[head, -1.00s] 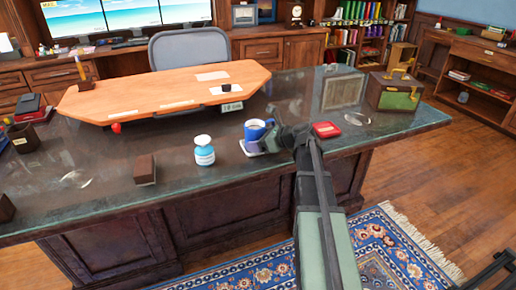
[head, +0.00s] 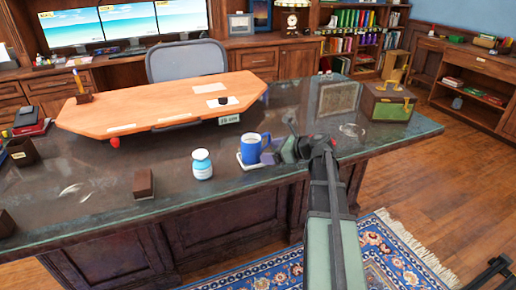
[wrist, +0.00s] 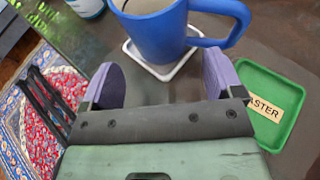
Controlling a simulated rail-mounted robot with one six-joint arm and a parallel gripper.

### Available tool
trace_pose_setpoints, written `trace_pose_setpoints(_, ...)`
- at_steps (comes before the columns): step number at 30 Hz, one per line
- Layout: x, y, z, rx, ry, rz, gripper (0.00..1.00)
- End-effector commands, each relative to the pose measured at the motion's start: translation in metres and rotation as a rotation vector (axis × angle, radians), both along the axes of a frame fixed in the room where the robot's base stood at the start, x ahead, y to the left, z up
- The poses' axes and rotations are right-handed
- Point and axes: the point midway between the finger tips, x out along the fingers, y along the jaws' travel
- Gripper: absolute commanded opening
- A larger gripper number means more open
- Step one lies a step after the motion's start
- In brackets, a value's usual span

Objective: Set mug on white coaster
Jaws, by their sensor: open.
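The blue mug (head: 249,149) stands upright on the white coaster (head: 243,164) on the dark desk. In the wrist view the mug (wrist: 160,32) sits inside the raised white rim of the coaster (wrist: 163,73), its handle pointing right. My gripper (head: 279,155) is just right of the mug in the head view. In the wrist view my gripper (wrist: 160,90) is open, its purple fingers spread apart with nothing between them. The mug is just beyond the fingertips. The mug's top is cut off in the wrist view.
A white and blue bottle (head: 202,165) stands left of the mug. A green coaster with a lettered label (wrist: 257,88) lies beside my right finger in the wrist view. A brown block (head: 144,184) and a green-fronted box (head: 388,104) are farther off on the desk.

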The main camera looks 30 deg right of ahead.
Motion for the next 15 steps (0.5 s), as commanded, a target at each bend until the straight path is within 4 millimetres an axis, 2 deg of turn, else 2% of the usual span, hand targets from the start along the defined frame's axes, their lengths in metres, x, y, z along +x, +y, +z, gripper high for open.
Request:
trace_pose_setpoints(1, -0.01, -0.007, 0.011, 0.0, 0.0, -0.002, 0.86)
trace_pose_setpoints(6, -0.031, -0.023, 0.019, 0.0, -0.001, -0.001, 0.86)
trace_pose_setpoints(15, -0.036, -0.027, 0.019, 0.0, -0.001, 0.001, 0.86)
